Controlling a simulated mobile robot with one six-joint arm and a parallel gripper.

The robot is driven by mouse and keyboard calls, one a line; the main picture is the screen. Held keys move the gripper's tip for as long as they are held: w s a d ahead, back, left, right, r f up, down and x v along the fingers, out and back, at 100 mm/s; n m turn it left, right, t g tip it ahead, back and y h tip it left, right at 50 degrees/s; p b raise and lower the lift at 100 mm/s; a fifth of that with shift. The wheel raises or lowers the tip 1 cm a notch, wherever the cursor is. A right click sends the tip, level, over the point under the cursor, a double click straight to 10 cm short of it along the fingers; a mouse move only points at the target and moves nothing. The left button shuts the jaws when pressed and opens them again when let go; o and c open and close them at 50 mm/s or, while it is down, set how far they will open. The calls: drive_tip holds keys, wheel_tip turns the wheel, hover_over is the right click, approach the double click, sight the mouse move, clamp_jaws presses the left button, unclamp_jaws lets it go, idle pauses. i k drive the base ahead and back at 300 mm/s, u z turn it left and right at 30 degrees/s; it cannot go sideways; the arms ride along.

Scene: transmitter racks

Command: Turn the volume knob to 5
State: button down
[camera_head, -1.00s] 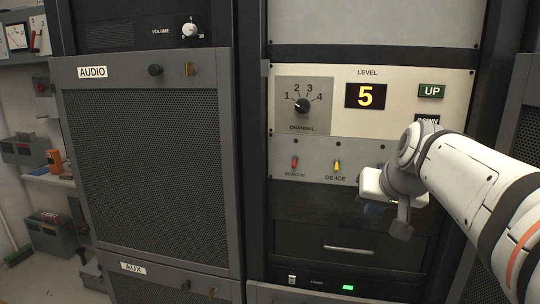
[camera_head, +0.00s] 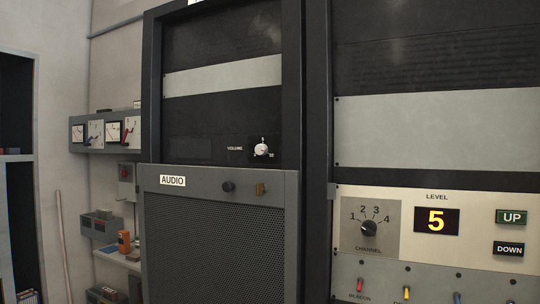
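The volume knob (camera_head: 261,150) is a small white round knob on the black panel of the left rack. The word VOLUME is printed to its left. Small scale marks surround it, too small to read well, and I cannot tell exactly where its pointer stands. My gripper is out of the picture, so I cannot see whether it is open or shut.
Below the knob is the mesh AUDIO door (camera_head: 216,240) with a dark knob (camera_head: 227,187) and a brass latch (camera_head: 261,189). The right rack has a channel dial (camera_head: 368,227), a level display (camera_head: 436,220) reading 5, and UP (camera_head: 510,216) and DOWN (camera_head: 508,248) buttons.

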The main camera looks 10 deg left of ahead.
sight(260, 150)
drive_tip(key=k, duration=0.35)
drive_tip(key=u, duration=0.75)
drive_tip(key=i, duration=1.05)
drive_tip(key=u, duration=0.5)
